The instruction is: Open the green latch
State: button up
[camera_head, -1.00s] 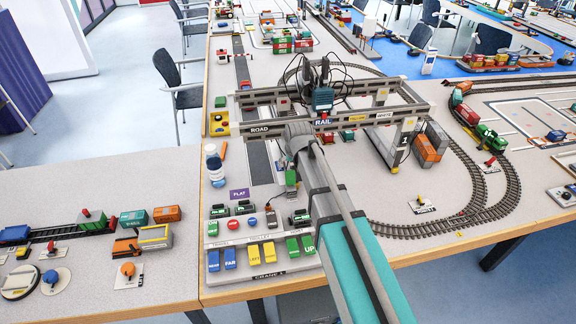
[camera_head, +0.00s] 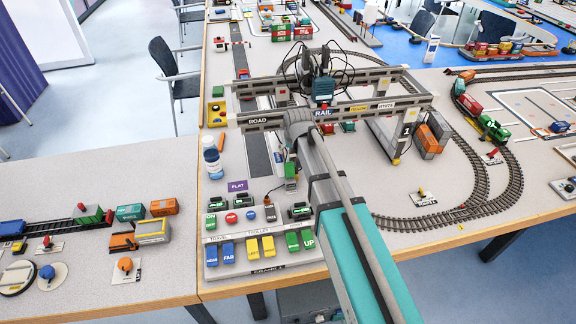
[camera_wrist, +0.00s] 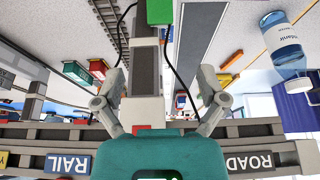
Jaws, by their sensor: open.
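My gripper (camera_wrist: 160,78) is open, with its two grey fingers spread in the wrist view and nothing seen between the tips. A grey beam shows behind the fingers. A green block (camera_wrist: 160,12) lies beyond the tips at the top edge. A green piece (camera_head: 290,171) shows beside my arm, below the crane's ROAD beam. I cannot tell whether either is the green latch. The crane (camera_head: 357,106) stands over the table, and its beam also shows upside down in the wrist view (camera_wrist: 35,147). In the head view, my arm hides part of the crane and I cannot make out the fingertips.
A control panel (camera_head: 240,270) with coloured buttons stands at the near table edge. Train cars (camera_head: 92,214) stand on the left table.

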aim_at(289, 164)
jog(key=shift+b+x, duration=6.05)
jog(key=shift+x, duration=0.6)
jog(key=c, duration=1.2)
jog(key=shift+o, duration=0.2)
jog(key=shift+s, duration=0.15)
